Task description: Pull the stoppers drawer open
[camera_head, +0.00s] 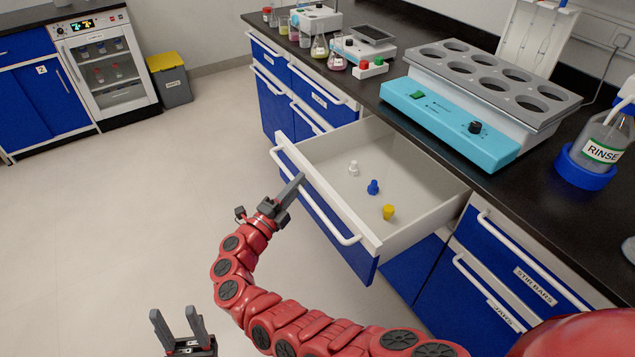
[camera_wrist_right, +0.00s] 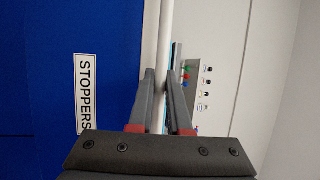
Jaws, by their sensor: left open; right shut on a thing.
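The stoppers drawer (camera_head: 368,262) has a blue front and stands well out from the cabinet under the bench. A white, a blue (camera_head: 373,187) and a yellow stopper (camera_head: 389,212) lie inside it. My right gripper (camera_head: 297,181) is shut on the drawer's white bar handle (camera_head: 322,214). In the right wrist view the handle (camera_wrist_right: 165,40) runs between the two fingers, beside the STOPPERS label (camera_wrist_right: 87,92) on the blue front. My left gripper (camera_head: 179,325) is open and empty at the lower left, above the floor and apart from the drawer.
The black bench above carries a blue device with a grey holed rack (camera_head: 490,75), a rinse bottle (camera_head: 600,140) and flasks. Other closed drawers (camera_head: 525,275) flank the open one. A yellow-lidded bin (camera_head: 170,80) stands far back. The floor at left is clear.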

